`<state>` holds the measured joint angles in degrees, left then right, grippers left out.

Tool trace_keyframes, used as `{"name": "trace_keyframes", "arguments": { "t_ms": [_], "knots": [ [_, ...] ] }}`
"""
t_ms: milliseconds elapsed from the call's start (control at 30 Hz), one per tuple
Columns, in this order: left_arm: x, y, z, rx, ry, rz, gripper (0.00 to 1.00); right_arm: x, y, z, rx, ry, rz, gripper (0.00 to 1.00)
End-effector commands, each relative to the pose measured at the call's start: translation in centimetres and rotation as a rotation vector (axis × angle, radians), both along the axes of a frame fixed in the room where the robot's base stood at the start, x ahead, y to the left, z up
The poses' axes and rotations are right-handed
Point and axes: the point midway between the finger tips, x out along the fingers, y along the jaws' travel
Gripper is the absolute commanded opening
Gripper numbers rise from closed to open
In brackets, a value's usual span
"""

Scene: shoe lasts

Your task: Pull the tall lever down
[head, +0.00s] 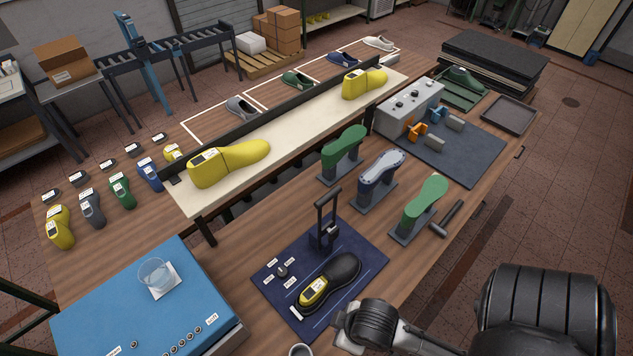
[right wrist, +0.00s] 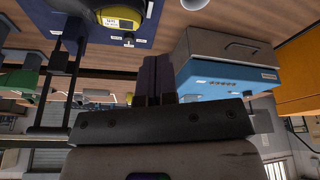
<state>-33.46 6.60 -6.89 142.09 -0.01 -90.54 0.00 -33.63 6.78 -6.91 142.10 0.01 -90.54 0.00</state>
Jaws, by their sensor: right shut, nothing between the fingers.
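The tall lever (head: 318,222) is a black two-post frame with a crossbar handle at its top. In the right wrist view, which looks upside down, the lever (right wrist: 75,85) is at the left, apart from my right gripper (right wrist: 158,65). That gripper's dark fingers are together and empty. In the head view my right arm comes in at the bottom right; its fingertips are hidden there. My left gripper is not in view.
A blue-topped box (head: 110,290) with a glass (head: 155,275) stands left of the mat. Green and blue lasts on stands (head: 375,180) and a hammer (head: 447,218) are to the right. A cream bench (head: 300,135) with yellow lasts lies behind.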

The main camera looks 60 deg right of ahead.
Motion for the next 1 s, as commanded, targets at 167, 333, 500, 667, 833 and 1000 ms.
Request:
{"name": "trace_keyframes", "arguments": {
  "t_ms": [167, 333, 500, 667, 833, 1000],
  "knots": [
    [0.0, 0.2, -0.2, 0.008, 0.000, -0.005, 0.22, 1.0, 0.4, -0.3, 0.005, -0.005, 0.036, 0.00],
    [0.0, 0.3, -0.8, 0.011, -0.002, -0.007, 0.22, 4.7, 1.9, -2.2, 0.009, 0.014, 0.247, 0.00],
    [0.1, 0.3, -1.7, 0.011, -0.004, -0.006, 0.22, 10.6, 2.7, -4.6, -0.029, 0.083, 0.594, 0.00],
    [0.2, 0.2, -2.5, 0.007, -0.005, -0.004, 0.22, 16.4, 0.3, -5.4, -0.098, 0.190, 0.874, 0.00],
    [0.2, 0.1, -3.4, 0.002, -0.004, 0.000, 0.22, 22.4, -5.3, -3.9, -0.158, 0.330, 1.073, 0.00],
    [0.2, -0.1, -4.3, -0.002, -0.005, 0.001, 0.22, 27.4, -13.1, 0.5, -0.166, 0.459, 1.169, 0.00]
  ]
}}
